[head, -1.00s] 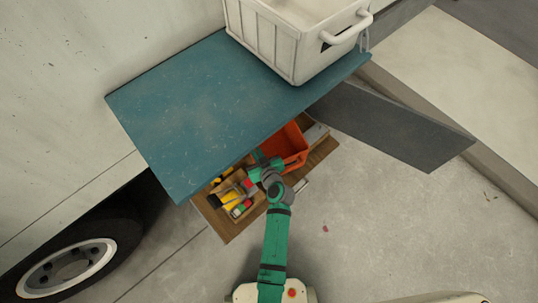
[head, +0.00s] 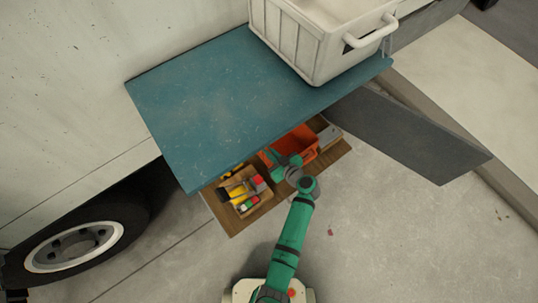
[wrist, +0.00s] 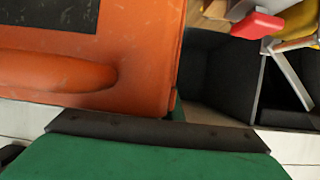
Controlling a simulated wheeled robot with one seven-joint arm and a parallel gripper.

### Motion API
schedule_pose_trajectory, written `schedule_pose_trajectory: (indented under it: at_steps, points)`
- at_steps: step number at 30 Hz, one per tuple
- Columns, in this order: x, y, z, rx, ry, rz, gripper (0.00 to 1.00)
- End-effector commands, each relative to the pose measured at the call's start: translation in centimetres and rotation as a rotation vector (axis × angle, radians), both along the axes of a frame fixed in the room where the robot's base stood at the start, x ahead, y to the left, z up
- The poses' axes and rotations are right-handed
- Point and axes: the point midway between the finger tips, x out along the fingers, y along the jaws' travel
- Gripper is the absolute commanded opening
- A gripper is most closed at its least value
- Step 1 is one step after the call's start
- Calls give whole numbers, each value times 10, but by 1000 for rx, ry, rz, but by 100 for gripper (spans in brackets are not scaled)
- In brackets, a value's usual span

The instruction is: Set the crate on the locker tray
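An orange crate (head: 298,145) is over the right half of the wooden locker tray (head: 238,223), partly under the teal shelf. I cannot tell whether it rests on the tray. In the wrist view the crate (wrist: 140,50) fills the upper left, with a long rounded handle and a dark panel on its side. My gripper (head: 282,162) is at the crate's near left side. In the wrist view a dark bar and green body of my gripper (wrist: 150,130) lie right along the crate's lower edge. Its fingertips are hidden, so its grip is unclear.
A wooden box of tools (head: 243,192) fills the tray's left side. A grey case (head: 328,135) is right of the crate. The teal shelf (head: 215,110) overhangs, bearing a white crate (head: 318,45). A grey door (head: 405,135) stands open at right. The floor in front is clear.

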Motion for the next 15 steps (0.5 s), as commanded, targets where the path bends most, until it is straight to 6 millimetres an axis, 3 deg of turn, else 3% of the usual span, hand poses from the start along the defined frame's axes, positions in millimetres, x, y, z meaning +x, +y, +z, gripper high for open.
schedule_pose_trajectory:
  at_steps: [9,15]
  points:
    - [1,-1,-35,-1,-2,-1,0]
    - [1,-1,-40,-2,-4,-1,0]
